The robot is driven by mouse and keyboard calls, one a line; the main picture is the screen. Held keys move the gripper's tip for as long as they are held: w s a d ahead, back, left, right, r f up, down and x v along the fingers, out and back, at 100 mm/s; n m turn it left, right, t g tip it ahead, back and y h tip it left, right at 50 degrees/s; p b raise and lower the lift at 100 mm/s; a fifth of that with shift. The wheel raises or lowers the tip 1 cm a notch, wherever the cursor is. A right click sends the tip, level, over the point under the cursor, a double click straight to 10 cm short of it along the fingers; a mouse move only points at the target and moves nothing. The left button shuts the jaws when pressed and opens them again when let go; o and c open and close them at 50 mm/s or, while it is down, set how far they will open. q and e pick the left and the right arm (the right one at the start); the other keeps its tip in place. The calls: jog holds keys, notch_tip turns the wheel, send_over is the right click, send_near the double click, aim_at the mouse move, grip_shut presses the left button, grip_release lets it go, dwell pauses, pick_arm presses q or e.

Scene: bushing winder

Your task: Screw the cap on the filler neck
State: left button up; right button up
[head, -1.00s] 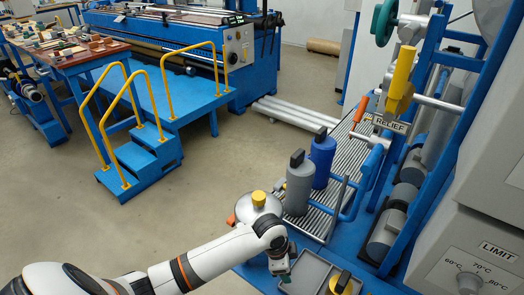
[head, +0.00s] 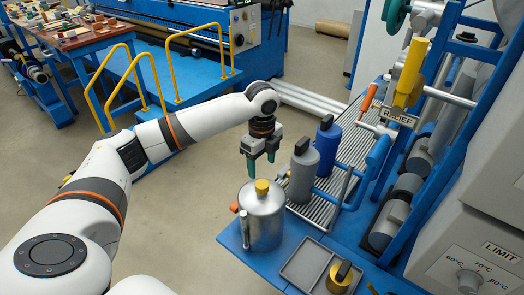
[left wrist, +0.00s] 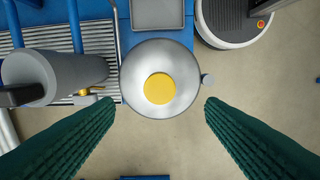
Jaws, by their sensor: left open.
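A silver metal can (head: 262,222) stands on the near left part of the blue bench. A yellow cap (head: 262,187) sits on top at its middle and hides the neck; I cannot tell how tight it is. My left gripper (head: 261,166) is open and empty above the can, green fingers pointing down. In the left wrist view the cap (left wrist: 160,88) lies between and slightly beyond the fingers (left wrist: 159,106), with the can's round top (left wrist: 160,55) below them. Nothing touches the cap. My right gripper is not in view.
A grey bottle (head: 301,175) and a blue bottle (head: 327,145) stand close right of the can on a ribbed rack. A blue frame with pipes (head: 440,110) rises at right.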

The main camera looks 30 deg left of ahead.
aim_at(262, 183)
pick_arm(q)
notch_tip(262, 183, down, 8)
jog(key=shift+r+p, duration=0.1)
jog(key=shift+p, duration=0.3)
jog(key=c, duration=1.2)
jog(key=shift+r+m+p, duration=0.2)
jog(key=shift+m+p, duration=0.8)
jog(key=shift+m, duration=0.8)
jog(key=shift+f+m, duration=0.25)
jog(key=shift+m, duration=0.25)
jog(key=shift+p, duration=0.3)
